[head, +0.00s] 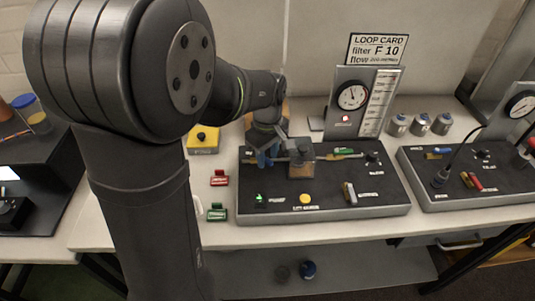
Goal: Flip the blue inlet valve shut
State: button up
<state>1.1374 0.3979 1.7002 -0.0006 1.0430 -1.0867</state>
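A blue part (263,159), which looks like the blue inlet valve handle, shows at the left end of a thin pipe line on the dark panel (270,205). My arm comes in from the left, and my gripper (268,148) is right above and around this blue part. The fingers are small and partly hidden, so I cannot tell whether they touch the handle or are open or shut. The handle's angle is also unclear. A grey-brown block (301,160) stands on the line just right of my gripper. A green handle (343,151) lies at the line's right end.
A gauge board (352,97) with a loop card (377,48) stands behind the panel. A yellow box (203,139), a red clip (219,178) and a green clip (217,212) lie to the left. A second panel (470,190) and several small canisters (420,123) are at right.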

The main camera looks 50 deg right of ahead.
jog(key=shift+c, duration=0.3)
grip_shut()
jog(key=shift+a+m, duration=0.1)
jog(key=shift+m, duration=0.2)
jog(key=m, duration=0.1)
jog(key=a+m, duration=0.1)
jog(key=m, duration=0.1)
jog(key=shift+w+m, duration=0.15)
jog(key=shift+m, duration=0.15)
jog(key=shift+w+a+m, duration=0.15)
jog(key=shift+a+m, duration=0.1)
jog(key=shift+m, duration=0.8)
jog(key=shift+w+a+m, duration=0.15)
jog(key=shift+a+m, duration=0.05)
jog(key=shift+m, duration=0.85)
jog(key=shift+o, duration=0.3)
grip_release()
